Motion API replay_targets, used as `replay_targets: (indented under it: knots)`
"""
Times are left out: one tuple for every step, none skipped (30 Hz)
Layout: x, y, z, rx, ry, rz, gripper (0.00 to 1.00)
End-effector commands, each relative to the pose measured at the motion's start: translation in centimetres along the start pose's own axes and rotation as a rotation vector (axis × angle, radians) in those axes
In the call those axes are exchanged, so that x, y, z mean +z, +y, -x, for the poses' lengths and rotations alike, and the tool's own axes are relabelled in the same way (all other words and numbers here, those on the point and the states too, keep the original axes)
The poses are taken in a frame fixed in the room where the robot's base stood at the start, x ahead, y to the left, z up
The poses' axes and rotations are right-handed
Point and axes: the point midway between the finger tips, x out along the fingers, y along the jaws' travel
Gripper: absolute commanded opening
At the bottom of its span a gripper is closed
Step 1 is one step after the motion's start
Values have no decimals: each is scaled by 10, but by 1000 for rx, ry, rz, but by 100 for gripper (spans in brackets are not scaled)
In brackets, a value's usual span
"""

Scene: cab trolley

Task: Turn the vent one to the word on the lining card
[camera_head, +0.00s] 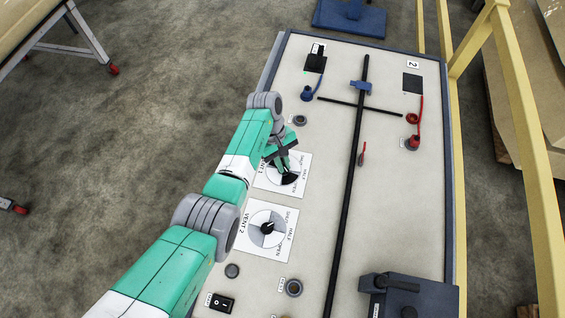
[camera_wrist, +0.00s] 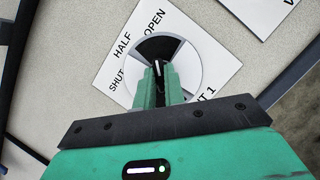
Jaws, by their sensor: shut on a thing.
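The vent 1 dial card (camera_head: 303,162) lies on the pale panel, printed SHUT, HALF and OPEN, with a dark sector on its disc. It also shows in the wrist view (camera_wrist: 189,36). My gripper (camera_head: 285,168) is over this dial, its fingers shut on the vent 1 knob (camera_wrist: 158,68). In the wrist view the gripper (camera_wrist: 160,86) hides most of the knob. I cannot make out a card with a readable word that is clearly the lining card.
The vent 2 dial card (camera_head: 282,248) lies just below vent 1 with its own black knob (camera_head: 267,227). A black rocker switch (camera_head: 221,303) is at the lower left. A long black bar (camera_head: 346,215) runs down the panel, with a red lever (camera_head: 362,153) beside it.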

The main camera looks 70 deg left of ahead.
Motion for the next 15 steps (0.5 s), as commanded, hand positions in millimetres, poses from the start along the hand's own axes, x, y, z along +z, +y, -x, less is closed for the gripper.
replay_targets:
  knots:
    - [0, 1, 0, -5, 0, -15, 0]
    - [0, 1, 0, -10, 0, -25, 0]
    - [0, 0, 0, -15, 0, -35, 0]
    - [0, 0, 0, -18, 0, -42, 0]
    - [0, 0, 0, -21, 0, -49, 0]
    - [0, 0, 0, -24, 0, -56, 0]
    - [0, 0, 0, -26, 0, -61, 0]
    - [0, 0, 0, -28, 0, -64, 0]
    - [0, 0, 0, -29, 0, -68, 0]
    - [0, 0, 0, -30, 0, -71, 0]
    - [0, 0, 0, -31, 0, -73, 0]
    - [0, 0, 0, -31, 0, -74, 0]
    - [0, 0, 0, -32, 1, -75, 0]
    - [0, 0, 0, -32, 1, -76, 0]
    - [0, 0, 0, -32, 1, -76, 0]
